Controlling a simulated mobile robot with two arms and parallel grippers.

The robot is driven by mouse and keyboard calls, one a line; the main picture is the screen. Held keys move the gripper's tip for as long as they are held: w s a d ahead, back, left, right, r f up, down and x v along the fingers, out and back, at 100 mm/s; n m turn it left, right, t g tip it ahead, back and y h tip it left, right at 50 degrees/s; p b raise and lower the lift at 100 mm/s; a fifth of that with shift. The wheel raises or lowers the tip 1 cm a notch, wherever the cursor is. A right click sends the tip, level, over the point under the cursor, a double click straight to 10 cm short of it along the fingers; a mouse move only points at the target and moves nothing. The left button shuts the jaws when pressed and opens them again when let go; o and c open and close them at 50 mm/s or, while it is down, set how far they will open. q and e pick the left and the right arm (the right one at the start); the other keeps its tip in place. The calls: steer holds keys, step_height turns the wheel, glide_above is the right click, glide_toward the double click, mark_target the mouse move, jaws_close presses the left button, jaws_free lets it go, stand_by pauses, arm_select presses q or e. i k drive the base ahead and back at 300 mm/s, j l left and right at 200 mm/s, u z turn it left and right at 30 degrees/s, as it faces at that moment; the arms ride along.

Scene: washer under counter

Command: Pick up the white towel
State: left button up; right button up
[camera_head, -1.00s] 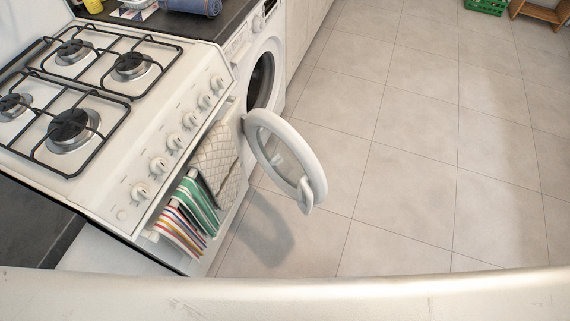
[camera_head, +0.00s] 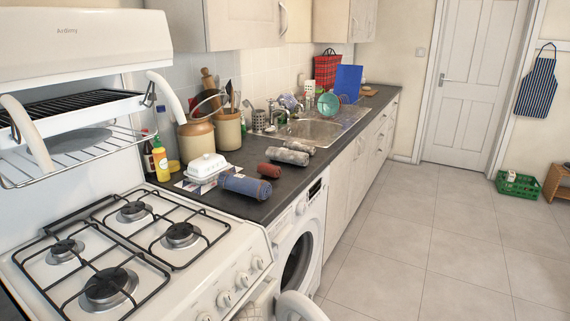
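A pale patterned cloth (camera_head: 250,312) hangs at the cooker front, mostly cut off by the bottom edge. Neither of my grippers is in view.
A blue roll (camera_head: 246,185) and a small red roll (camera_head: 268,170) lie nearer on the counter, beside a white butter dish (camera_head: 207,167).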

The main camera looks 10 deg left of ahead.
mark_target(286, 155)
steer(key=i+l+z, duration=0.25)
steer(key=l, duration=0.2)
steer(key=i+l+z, duration=0.2)
steer(key=l, duration=0.25)
steer(key=i+l+z, duration=0.25)
steer(key=l, duration=0.15)
steer(key=i+l+z, duration=0.15)
steer(key=i+l, duration=0.15)
steer(key=i+l+z, duration=0.2)
steer(key=i, duration=0.3)
steer(key=i+u, duration=0.9)
steer(key=i+l+u, duration=0.2)
steer(key=i+u, duration=0.15)
steer(key=u, duration=0.15)
